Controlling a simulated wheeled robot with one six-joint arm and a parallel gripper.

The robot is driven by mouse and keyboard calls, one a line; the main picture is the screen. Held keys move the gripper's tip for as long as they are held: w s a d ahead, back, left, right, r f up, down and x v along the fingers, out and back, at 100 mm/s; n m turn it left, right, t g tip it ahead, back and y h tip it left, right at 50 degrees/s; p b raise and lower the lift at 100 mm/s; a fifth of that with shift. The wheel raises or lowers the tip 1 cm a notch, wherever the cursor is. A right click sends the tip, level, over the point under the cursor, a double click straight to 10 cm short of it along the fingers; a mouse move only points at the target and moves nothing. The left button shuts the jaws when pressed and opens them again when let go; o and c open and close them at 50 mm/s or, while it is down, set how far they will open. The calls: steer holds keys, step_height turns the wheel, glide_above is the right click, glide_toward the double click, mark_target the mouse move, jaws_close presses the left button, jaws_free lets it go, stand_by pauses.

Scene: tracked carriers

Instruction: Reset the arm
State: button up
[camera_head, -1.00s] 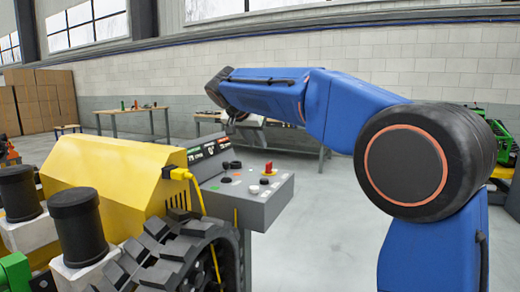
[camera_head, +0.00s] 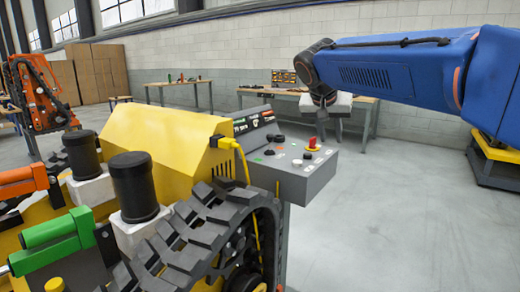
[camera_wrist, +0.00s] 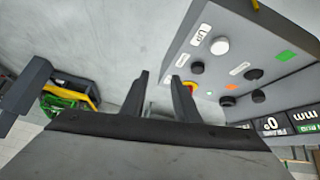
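My blue arm reaches in from the right in the head view, ending in a dark wrist joint and a pale gripper (camera_head: 326,120) pointing down. In the wrist view my gripper (camera_wrist: 159,76) has its two dark fingers apart, with nothing between them but grey floor and background. The grey control panel (camera_head: 306,179) stands below and left of the gripper in the head view. Its red knob on a yellow base (camera_head: 313,144) is just below the gripper; in the wrist view the knob (camera_wrist: 191,88) is partly hidden by the right finger.
The yellow tracked carrier (camera_head: 165,140) with black treads (camera_head: 225,215) fills the left front. A yellow cable (camera_head: 246,170) runs from it. An orange machine arm (camera_head: 38,95) stands at far left. Workbenches (camera_head: 180,84) line the back wall.

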steer(key=s+d+f+n+y, duration=0.1)
steer(key=s+d+f, duration=0.1)
steer(key=s+f, duration=0.6)
steer(key=s+d+f+n+g+y, duration=0.1)
steer(key=s+d+f+n, duration=0.1)
steer(key=s+f, duration=0.7)
steer(key=s+d+f+n+y, duration=0.2)
steer(key=s+f, duration=0.7)
steer(key=s, duration=0.9)
steer(key=shift+s+d+f, duration=0.15)
steer(key=shift+s+d, duration=0.25)
steer(key=shift+d, duration=0.05)
steer(key=shift+a, duration=0.15)
